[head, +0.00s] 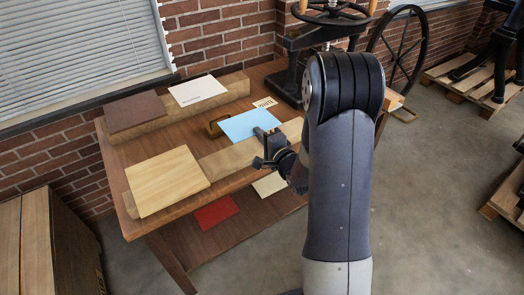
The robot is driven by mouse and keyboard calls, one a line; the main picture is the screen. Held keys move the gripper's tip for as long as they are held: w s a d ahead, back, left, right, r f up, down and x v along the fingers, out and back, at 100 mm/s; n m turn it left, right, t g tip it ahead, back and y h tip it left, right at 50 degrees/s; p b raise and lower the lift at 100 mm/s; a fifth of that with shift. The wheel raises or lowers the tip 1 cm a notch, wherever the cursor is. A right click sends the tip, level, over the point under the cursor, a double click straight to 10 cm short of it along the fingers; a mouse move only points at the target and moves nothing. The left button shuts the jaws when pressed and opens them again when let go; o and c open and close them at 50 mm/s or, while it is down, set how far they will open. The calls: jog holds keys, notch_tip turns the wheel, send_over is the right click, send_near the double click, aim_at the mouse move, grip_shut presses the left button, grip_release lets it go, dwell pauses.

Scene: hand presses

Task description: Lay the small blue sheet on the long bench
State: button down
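The small blue sheet (243,124) lies flat near the middle of the long wooden bench (182,150), beside a long light beam (225,161). Its front right edge is by my gripper (258,147). The dark fingers look spread apart, one over the sheet's edge and one nearer the beam. I see nothing clearly held between them. My arm hides the right part of the bench, and what lies directly under the sheet is hidden.
A black press (330,18) stands at the back. A red sheet (216,212) and a cream sheet (269,184) lie on the lower shelf.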

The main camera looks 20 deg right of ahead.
aim_at(262, 152)
jog(key=shift+w+d+f+b, duration=0.2)
jog(key=shift+d+f+b, duration=0.2)
jog(key=shift+f+b, duration=0.35)
jog(key=shift+f, duration=0.1)
notch_tip(262, 152, down, 6)
jog(key=b, duration=0.5)
jog(key=shift+f, duration=0.2)
